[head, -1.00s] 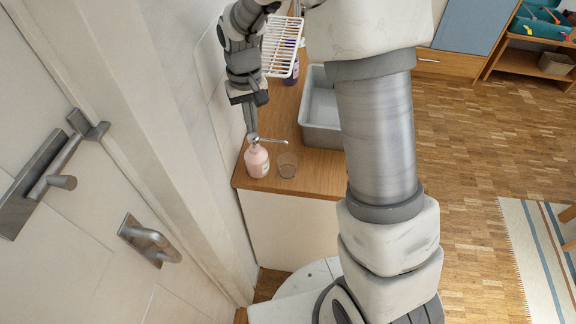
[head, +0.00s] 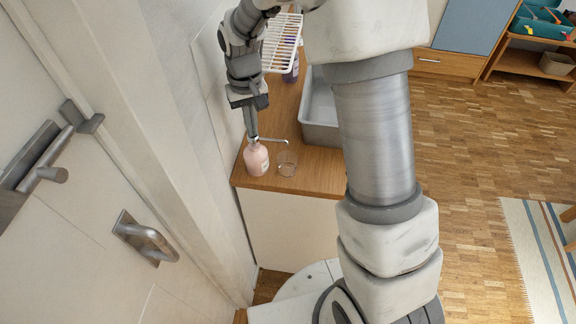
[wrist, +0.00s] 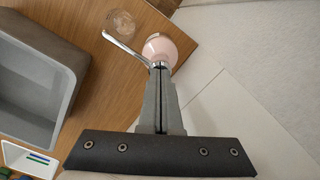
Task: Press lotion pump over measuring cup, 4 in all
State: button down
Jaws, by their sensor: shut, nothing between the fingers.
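A pink lotion bottle (head: 256,162) with a metal pump stands upright near the front corner of the wooden counter. It also shows in the wrist view (wrist: 159,47), with its long spout pointing over toward the clear measuring cup (wrist: 121,22). In the head view the cup (head: 287,164) stands just right of the bottle, under the spout's end. My gripper (head: 252,137) is shut and points down, its fingertips at the top of the pump. In the wrist view the closed fingers (wrist: 160,75) reach the pump head; whether they touch it is hard to tell.
A grey basin (head: 318,120) stands behind the cup on the counter (head: 316,178). A white wire rack (head: 281,45) and a dark bottle (head: 291,72) are farther back. A wall runs close along the left, and a door with metal handles (head: 148,240) is at the front left.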

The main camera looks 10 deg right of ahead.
jog(key=shift+f, duration=0.45)
jog(key=shift+r, duration=0.15)
jog(key=shift+r+p, duration=0.9)
jog(key=shift+r, duration=0.5)
jog(key=shift+r, duration=0.1)
jog(key=shift+r+p, duration=2.15)
jog(key=shift+r, duration=0.75)
